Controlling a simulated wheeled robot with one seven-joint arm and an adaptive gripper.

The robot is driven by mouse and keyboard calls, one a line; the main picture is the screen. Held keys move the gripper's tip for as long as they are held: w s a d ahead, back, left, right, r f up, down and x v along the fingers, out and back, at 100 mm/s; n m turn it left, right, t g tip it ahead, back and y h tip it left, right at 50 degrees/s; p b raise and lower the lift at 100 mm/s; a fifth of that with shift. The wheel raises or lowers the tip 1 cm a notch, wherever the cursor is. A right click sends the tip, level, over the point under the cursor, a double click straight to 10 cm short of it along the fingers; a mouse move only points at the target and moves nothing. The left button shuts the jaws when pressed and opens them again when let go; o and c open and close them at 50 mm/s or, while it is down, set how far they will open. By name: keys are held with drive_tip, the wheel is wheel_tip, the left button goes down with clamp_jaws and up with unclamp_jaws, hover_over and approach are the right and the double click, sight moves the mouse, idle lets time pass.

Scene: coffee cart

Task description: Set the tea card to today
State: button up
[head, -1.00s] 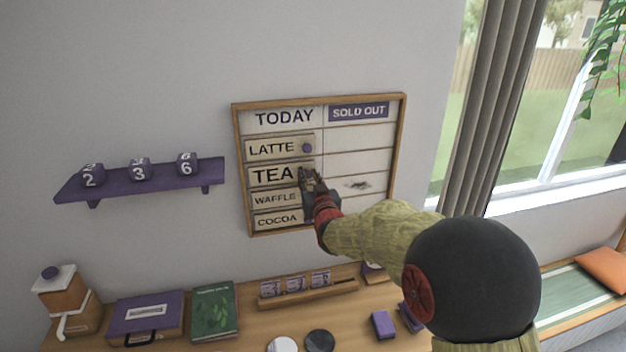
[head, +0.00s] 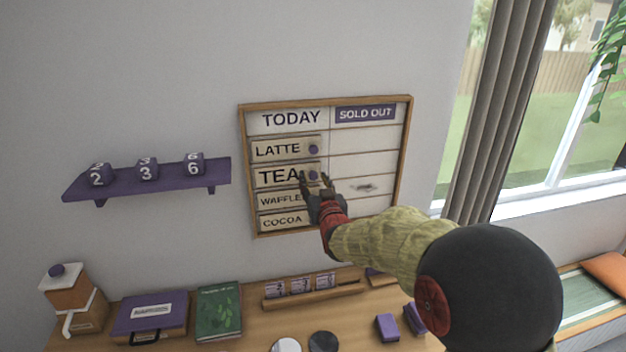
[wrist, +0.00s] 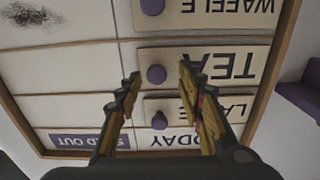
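The tea card (head: 279,177) is a pale plate with dark TEA lettering and a round purple knob. It lies in the TODAY column of the menu board, between the latte card (head: 277,149) and the waffle card (head: 278,200). It appears upside down in the wrist view (wrist: 215,66). My gripper (head: 315,178) is at the card's right end, open and empty. In the wrist view its fingertips (wrist: 158,75) are spread on either side of the tea knob, with visible gaps. I cannot tell how far they are from the card.
The wood-framed menu board (head: 325,98) hangs on the wall. The cocoa card (head: 280,222) is lowest. A purple shelf (head: 150,184) is left; a cluttered counter (head: 255,335) lies below.

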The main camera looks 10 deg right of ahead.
drive_tip(key=s, duration=1)
drive_tip(key=shift+s+d, duration=0.15)
drive_tip(key=shift+s, duration=0.15)
drive_tip(key=s+f+g, duration=0.9)
drive_tip(key=s+f, duration=0.2)
drive_tip(key=f, duration=0.5)
drive_tip(key=s+d+r+g+b, duration=0.1)
drive_tip(key=s+r+b, duration=0.1)
drive_tip(key=s, duration=1.1)
drive_tip(key=s+d+r+g+b, duration=0.1)
drive_tip(key=s+b, duration=0.3)
drive_tip(key=s, duration=1)
drive_tip(key=shift+s+d+r+g+h, duration=0.2)
drive_tip(key=shift+d+r+g+h, duration=0.15)
drive_tip(key=shift+g, duration=0.35)
